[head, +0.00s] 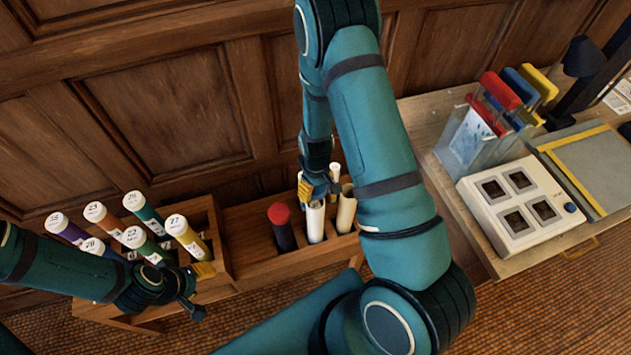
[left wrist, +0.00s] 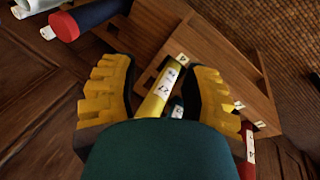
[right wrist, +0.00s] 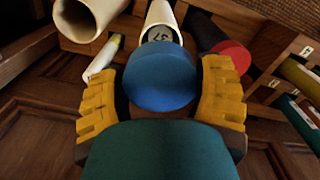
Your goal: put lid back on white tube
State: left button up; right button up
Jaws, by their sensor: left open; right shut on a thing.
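The white tube (head: 316,223) stands in the wooden rack between a red-capped dark tube and cream tubes. In the right wrist view, the white tube (right wrist: 158,16) carries a label reading 37. My right gripper (head: 318,187) is over the tube's top, shut on a blue lid (right wrist: 160,78). The lid covers part of the tube in that view, so I cannot tell whether they touch. The lid is hidden in the head view. My left gripper (left wrist: 158,76) is open, its fingers on either side of the yellow tube (left wrist: 158,92) numbered 27, not closed on it.
The red-capped dark tube (head: 281,226) stands left of the white tube, an open cream tube (head: 346,211) right. A side desk holds a white device (head: 522,207).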

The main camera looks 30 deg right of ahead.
pick_arm(q)
jog(key=shift+s+d+f+b, duration=0.1)
jog(key=shift+s+f+b, duration=0.15)
jog(key=shift+f+b, duration=0.55)
jog(key=shift+s+a+f+b, duration=0.1)
jog(key=shift+s+f+b, duration=0.1)
jog(key=shift+f+b, duration=0.65)
jog(key=shift+s+d+f+b, duration=0.1)
jog(key=shift+s+f+b, duration=0.15)
jog(key=shift+f+b, duration=0.55)
pick_arm(e)
jog(key=shift+f, duration=3.25)
pick_arm(q)
jog(key=shift+f+b, duration=0.3)
pick_arm(e)
jog(key=shift+f, duration=0.15)
jog(key=o, duration=0.8)
pick_arm(q)
jog(key=shift+r, duration=0.15)
pick_arm(e)
jog(key=shift+r, duration=0.2)
jog(key=shift+r+p, duration=2.6)
jog(key=shift+r, duration=0.8)
pick_arm(q)
notch_tip(320, 180, up, 5)
jog(key=shift+f, duration=0.1)
